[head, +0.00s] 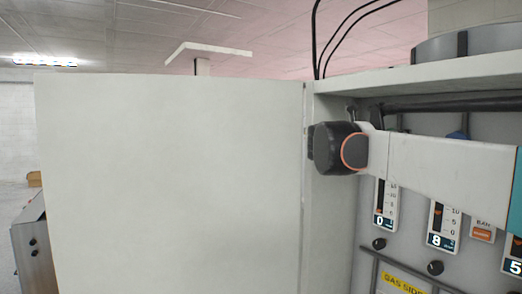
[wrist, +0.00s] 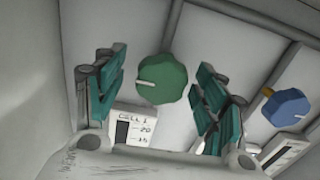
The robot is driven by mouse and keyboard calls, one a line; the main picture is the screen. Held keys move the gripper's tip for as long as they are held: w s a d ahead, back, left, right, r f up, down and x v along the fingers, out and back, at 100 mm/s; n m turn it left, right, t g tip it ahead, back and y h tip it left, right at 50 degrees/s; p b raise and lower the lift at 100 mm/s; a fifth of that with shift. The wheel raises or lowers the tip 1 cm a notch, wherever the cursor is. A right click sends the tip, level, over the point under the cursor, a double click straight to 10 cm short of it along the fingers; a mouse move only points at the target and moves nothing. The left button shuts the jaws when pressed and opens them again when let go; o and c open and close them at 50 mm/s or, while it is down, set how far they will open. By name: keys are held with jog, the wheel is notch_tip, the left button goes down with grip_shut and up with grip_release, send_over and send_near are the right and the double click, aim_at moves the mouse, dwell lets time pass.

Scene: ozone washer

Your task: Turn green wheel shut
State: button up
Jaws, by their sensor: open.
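The green wheel (wrist: 162,80) shows in the wrist view, on a grey panel, with a pale pointer bar on its face pointing left. My gripper (wrist: 158,92) is open, with one teal finger on each side of the wheel in the picture. I see no contact between the fingers and the wheel, and cannot tell how far in front of it they are. In the head view the wheel and the gripper's fingers are hidden; my white arm reaches into the cabinet in front of the panel.
A blue wheel (wrist: 287,107) sits right of the green one. A gauge marked CELL 1 (wrist: 134,128) is below the green wheel. In the head view an open cabinet door (head: 170,180) fills the left, with gauges (head: 443,226), black knobs and a rail (head: 412,272) at right.

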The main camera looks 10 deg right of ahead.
jog(key=v, duration=1.1)
jog(key=shift+s+a, duration=0.15)
jog(key=s+a+f+m+y+b, duration=0.1)
jog(key=s+f+m+y+b, duration=0.3)
jog(key=f, duration=0.9)
jog(key=s+a+f+m+y+b, duration=0.1)
jog(key=s+a+f+m+b, duration=0.15)
jog(key=f+b, duration=0.75)
jog(key=s+a+f+m+y+b, duration=0.1)
jog(key=s+f+m+y+b, duration=0.2)
jog(key=f, duration=1.3)
jog(key=s+a+f+m+y+b, duration=0.3)
jog(key=a+f+m+b, duration=0.1)
jog(key=f, duration=0.7)
jog(key=s+a+f+m+t+y+b, duration=0.1)
jog(key=s+a+f+m+y+b, duration=0.2)
jog(key=f, duration=0.9)
jog(key=s+a+f+m+y+b, duration=0.3)
jog(key=s+a+f+m+b, duration=0.2)
jog(key=f, duration=0.6)
jog(key=a+b, duration=0.2)
jog(key=b, duration=0.1)
jog(key=shift+s+f, duration=0.15)
